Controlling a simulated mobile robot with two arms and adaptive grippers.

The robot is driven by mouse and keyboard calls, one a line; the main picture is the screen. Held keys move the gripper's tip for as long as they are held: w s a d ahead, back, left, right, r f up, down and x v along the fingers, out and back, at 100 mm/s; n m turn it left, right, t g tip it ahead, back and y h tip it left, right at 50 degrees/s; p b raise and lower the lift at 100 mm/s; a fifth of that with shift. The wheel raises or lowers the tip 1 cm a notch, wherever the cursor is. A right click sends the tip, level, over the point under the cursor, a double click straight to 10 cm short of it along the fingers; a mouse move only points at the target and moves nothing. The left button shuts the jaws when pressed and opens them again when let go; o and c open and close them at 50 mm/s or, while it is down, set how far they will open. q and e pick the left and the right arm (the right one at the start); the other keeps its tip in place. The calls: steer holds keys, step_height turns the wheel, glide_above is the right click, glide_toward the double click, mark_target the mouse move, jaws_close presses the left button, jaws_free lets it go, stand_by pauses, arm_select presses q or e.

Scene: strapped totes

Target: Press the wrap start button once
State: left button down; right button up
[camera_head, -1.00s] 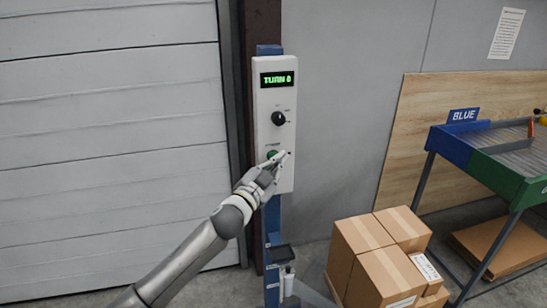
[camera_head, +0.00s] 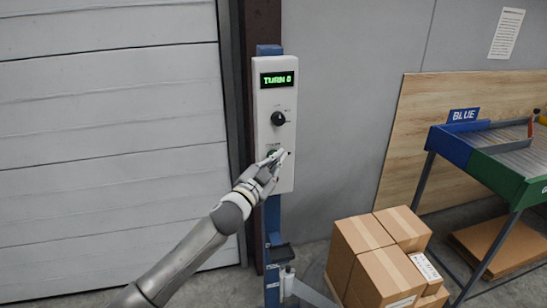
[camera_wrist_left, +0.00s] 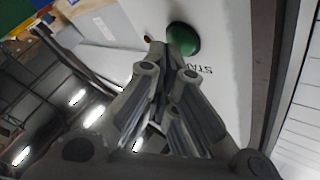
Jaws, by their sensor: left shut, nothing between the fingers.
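The green start button (camera_wrist_left: 183,39) sits on the white control panel (camera_head: 266,104). In the head view my left gripper (camera_head: 281,153) covers most of the button, with a little green (camera_head: 272,153) showing. The gripper is shut and empty. In the left wrist view its fingertips (camera_wrist_left: 158,48) are close beside the button; I cannot tell whether they touch it. Above the button are a black knob (camera_head: 278,118) and a display (camera_head: 277,79) that reads "TURN 0". My right gripper is not in view.
The panel stands on a blue post (camera_head: 272,219) beside a white roller door (camera_head: 110,120). Stacked cardboard boxes (camera_head: 385,270) are at the lower right. A blue and green sorting table (camera_head: 510,180) stands further right.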

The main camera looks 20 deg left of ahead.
arm_select(q)
steer(key=shift+w+a, duration=0.15)
steer(key=shift+w, duration=0.05)
stand_by(0.6)
steer(key=shift+s+d, duration=0.45)
steer(key=shift+s, duration=0.2)
steer(key=shift+p, duration=0.3)
steer(key=s+d, duration=0.2)
steer(key=s+p, duration=0.1)
steer(key=s, duration=0.1)
steer(key=shift+s+d, duration=0.1)
steer(key=shift+d, duration=0.3)
steer(key=shift+f, duration=0.1)
